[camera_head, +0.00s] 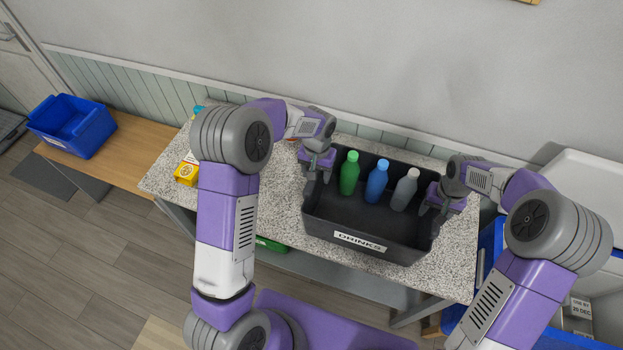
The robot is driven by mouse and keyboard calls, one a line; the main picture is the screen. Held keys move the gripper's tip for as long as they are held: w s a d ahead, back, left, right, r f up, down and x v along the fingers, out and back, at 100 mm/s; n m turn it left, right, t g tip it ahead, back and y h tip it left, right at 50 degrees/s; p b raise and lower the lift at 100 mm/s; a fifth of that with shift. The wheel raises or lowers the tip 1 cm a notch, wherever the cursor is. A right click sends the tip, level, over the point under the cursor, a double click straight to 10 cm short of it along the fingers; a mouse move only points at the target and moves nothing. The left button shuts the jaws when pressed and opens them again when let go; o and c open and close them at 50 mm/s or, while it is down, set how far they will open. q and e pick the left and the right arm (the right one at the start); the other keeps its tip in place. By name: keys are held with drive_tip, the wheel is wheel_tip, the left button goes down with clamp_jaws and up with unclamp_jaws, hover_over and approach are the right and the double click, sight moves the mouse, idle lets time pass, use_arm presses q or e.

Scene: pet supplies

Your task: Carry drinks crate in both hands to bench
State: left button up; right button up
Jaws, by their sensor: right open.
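The black drinks crate (411,246), with a "DRINKS" label on its front, stands on a speckled grey counter (270,215). A green bottle (349,175), a blue bottle (376,184) and a grey bottle (404,191) stand inside it. My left gripper (318,179) is at the crate's left end wall, its fingers apart. My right gripper (437,210) is at the right end wall, open. I cannot tell whether either touches the rim. A wooden bench (140,142) is at the left against the wall.
A blue bin (75,124) sits on the bench's left part; the bench's right part looks bare. A yellow item (186,173) is at the counter's left end. Blue containers and a box (578,308) are at the right. Wooden floor (80,255) is clear at the left.

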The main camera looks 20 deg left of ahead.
use_arm(q)
wheel_tip(320, 180, up, 12)
drive_tip(key=shift+f, duration=0.1)
use_arm(e)
wheel_tip(320, 180, up, 12)
idle(0.8)
idle(0.4)
